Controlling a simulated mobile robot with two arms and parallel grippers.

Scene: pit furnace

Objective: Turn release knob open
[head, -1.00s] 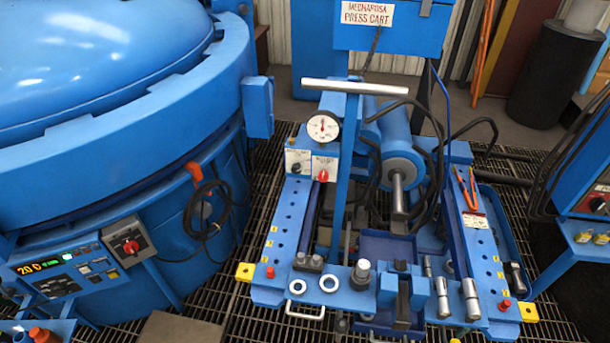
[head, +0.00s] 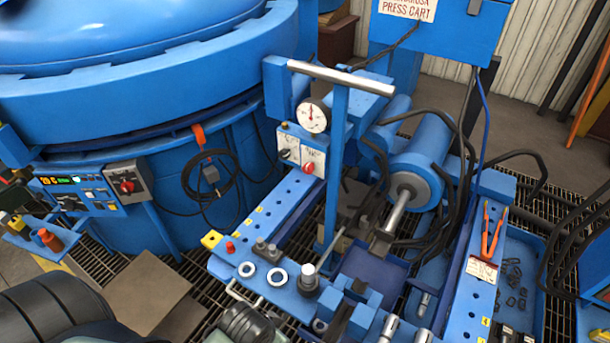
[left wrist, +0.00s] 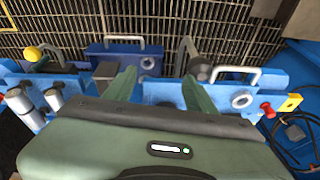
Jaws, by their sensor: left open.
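The press cart's small control panel carries a red knob (head: 308,168) and a black knob (head: 285,154), side by side on white label plates below the round gauge (head: 313,117). The label text is too small to read, so I cannot tell which is the release knob. My left gripper (left wrist: 160,78) is open and empty in the left wrist view, its two green fingers apart above the cart's front edge. Neither knob on the panel shows clearly in that view.
A T-handled lever (head: 335,150) stands right of the panel, beside the blue cylinder (head: 418,160). The large blue furnace (head: 150,90) is at the left. Rings (head: 277,277), posts and handles crowd the cart's front. Black hoses (head: 455,165) loop at the right.

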